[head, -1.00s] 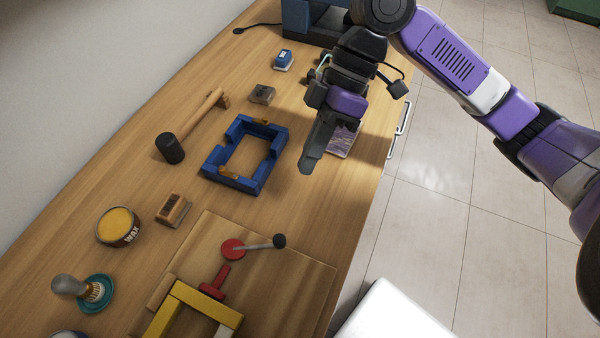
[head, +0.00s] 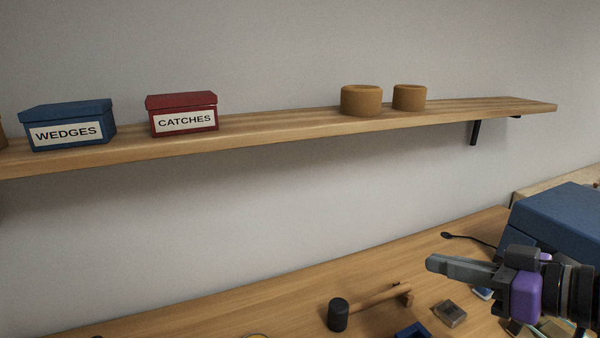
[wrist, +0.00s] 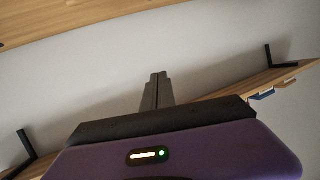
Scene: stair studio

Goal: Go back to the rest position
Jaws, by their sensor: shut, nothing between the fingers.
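My gripper (head: 440,266) is at the lower right of the head view, raised above the workbench (head: 270,300) and pointing left. Its grey fingers are together with nothing between them. In the wrist view, the shut fingers (wrist: 157,90) stand out against the plain wall, clear of any object.
A wooden shelf (head: 290,130) on the wall carries a blue WEDGES box (head: 70,125), a red CATCHES box (head: 182,113) and two round tan containers (head: 361,100). On the bench lie a mallet (head: 339,314), a small block (head: 450,313) and part of a blue frame (head: 412,330). A large blue case (head: 560,220) stands behind my gripper.

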